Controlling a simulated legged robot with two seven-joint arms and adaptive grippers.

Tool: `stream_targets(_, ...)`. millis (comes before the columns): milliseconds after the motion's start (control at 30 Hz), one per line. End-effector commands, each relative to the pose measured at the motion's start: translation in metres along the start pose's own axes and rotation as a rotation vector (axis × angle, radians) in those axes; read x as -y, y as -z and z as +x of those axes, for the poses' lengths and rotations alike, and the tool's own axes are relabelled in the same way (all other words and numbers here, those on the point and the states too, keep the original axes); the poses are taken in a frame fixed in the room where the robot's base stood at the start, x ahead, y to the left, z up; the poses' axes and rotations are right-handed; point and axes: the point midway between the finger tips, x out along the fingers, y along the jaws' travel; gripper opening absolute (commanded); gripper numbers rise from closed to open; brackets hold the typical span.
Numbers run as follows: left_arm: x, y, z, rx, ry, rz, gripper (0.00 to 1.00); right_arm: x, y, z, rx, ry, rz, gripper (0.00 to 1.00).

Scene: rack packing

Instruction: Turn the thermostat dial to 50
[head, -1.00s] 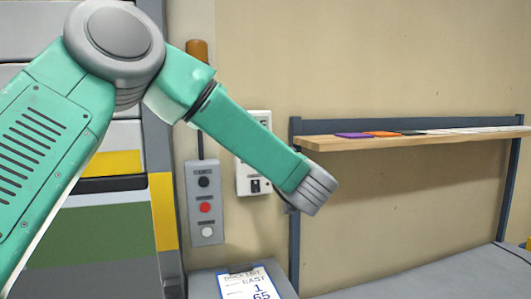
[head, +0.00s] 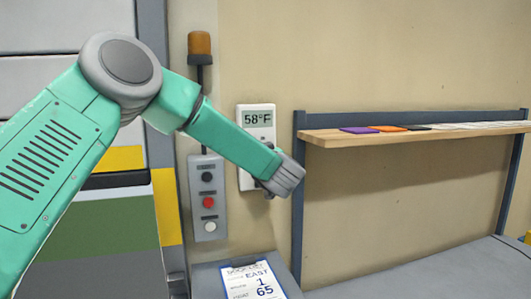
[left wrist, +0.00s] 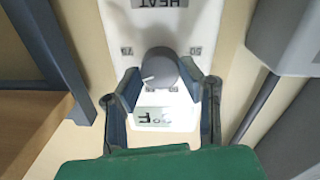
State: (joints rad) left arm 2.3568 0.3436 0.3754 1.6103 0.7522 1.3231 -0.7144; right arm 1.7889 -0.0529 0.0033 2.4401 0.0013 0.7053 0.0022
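The thermostat (head: 256,118) is a white wall panel whose display reads 58°F. Its lower part is hidden behind my left arm in the head view. The left wrist view shows it upside down, with a round grey dial (left wrist: 160,67) bearing a pale pointer mark that points to the picture's lower left. My left gripper (left wrist: 158,75) has one finger on each side of the dial. The fingers stand apart, close to the dial's sides; firm contact is not clear. The gripper also shows in the head view (head: 268,184). My right gripper is not in view.
A grey button box (head: 208,226) and an orange beacon (head: 199,44) are left of the thermostat. A wooden shelf (head: 335,139) on blue posts stands to its right. A clipboard (head: 252,281) lies below on a grey surface. The wall above the shelf is clear.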

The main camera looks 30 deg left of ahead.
Motion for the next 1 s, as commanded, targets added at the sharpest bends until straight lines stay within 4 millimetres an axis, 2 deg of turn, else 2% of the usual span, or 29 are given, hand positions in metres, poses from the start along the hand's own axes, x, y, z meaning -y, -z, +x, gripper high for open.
stream_targets(33,-0.006,0.006,0.0,-0.008,-0.018,-0.008,0.05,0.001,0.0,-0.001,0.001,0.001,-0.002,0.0)
stream_targets(667,-0.01,0.004,-0.002,-0.01,-0.014,-0.016,0.06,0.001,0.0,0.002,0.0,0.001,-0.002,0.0)
stream_targets(1000,-0.01,-0.001,-0.002,-0.019,-0.016,-0.178,0.06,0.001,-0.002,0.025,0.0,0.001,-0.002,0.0)
